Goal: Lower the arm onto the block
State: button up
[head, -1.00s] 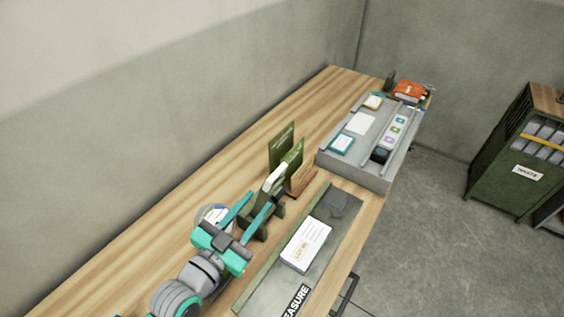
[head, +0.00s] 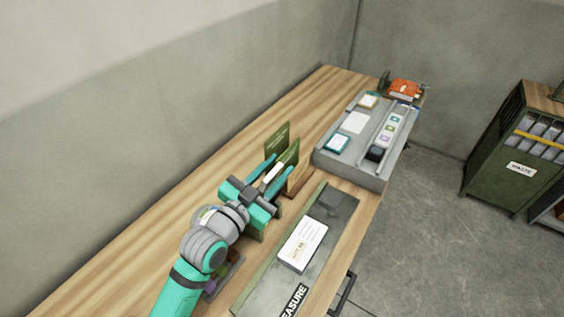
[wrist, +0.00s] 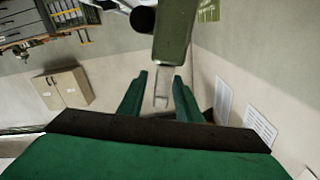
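A dark green stand with upright green plates (head: 277,138) is on the wooden bench in the head view. A pale handle (head: 273,174) slopes up from it. My gripper (head: 273,172) is at this handle, one teal finger on each side. In the wrist view a green arm (wrist: 173,42) with a pale forked end (wrist: 161,90) reaches down between my fingers, with gaps beside it. The gripper is open. A brown wooden piece (head: 300,181) is just right of the stand; I cannot tell whether it is the block. My gripper and wrist hide the stand's lower part.
A grey tray marked MEASURE (head: 264,276) with a white card (head: 302,244) lies along the bench's front edge. A grey tray (head: 345,174) with cards and an orange book (head: 404,89) are farther back. A green cabinet (head: 508,165) stands on the floor at right.

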jog(key=shift+x, duration=1.45)
grip_shut()
